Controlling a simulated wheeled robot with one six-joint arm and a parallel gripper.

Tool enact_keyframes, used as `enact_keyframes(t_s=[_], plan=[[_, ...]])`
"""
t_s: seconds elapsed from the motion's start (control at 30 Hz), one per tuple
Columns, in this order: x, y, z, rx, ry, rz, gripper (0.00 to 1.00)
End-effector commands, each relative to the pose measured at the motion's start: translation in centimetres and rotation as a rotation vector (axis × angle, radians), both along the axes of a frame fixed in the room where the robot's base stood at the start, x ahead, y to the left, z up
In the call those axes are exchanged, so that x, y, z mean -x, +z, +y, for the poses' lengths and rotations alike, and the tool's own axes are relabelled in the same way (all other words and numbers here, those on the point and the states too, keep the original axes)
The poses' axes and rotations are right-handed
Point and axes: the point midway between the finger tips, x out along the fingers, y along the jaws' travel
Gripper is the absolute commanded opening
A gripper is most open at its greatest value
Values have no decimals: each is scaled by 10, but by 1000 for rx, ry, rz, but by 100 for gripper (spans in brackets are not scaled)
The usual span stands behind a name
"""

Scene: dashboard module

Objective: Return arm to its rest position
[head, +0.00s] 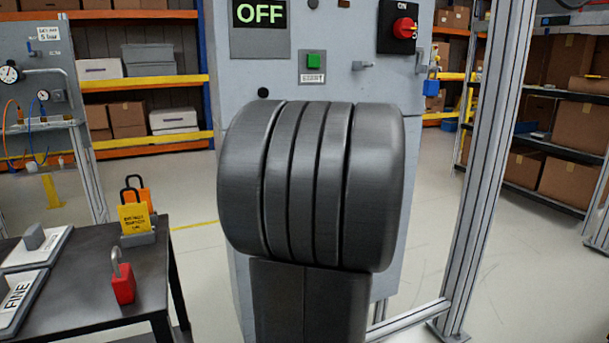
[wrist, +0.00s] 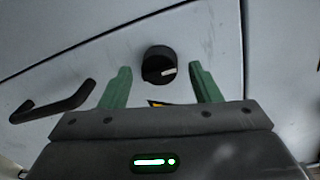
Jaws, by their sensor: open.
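My arm's large dark joint fills the middle of the head view, in front of a grey cabinet (head: 235,80). My gripper (wrist: 160,84) shows in the wrist view, its two green fingers spread apart with nothing between them. Beyond the fingers is a pale panel (wrist: 100,55) with a round black knob (wrist: 159,65) bearing a white mark. The knob appears in the gap between the fingers; I cannot tell the exact distance. The gripper is hidden in the head view.
The cabinet carries an OFF display (head: 260,14), a green button (head: 313,61), a red switch (head: 404,28) and a blue padlock (head: 431,87). A black handle (wrist: 55,104) is left of the fingers. A dark table (head: 90,265) with a red padlock (head: 122,284) stands left. A metal post (head: 480,170) rises right.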

Motion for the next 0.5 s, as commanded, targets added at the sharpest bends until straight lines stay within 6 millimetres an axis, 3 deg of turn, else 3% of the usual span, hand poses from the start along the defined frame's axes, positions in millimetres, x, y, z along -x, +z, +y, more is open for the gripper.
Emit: enact_keyframes(t_s=[0.27, 0.5], plan=[[5, 0, -2, 9, 0, -4, 57], [38, 5, -17, 10, -3, -4, 57]])
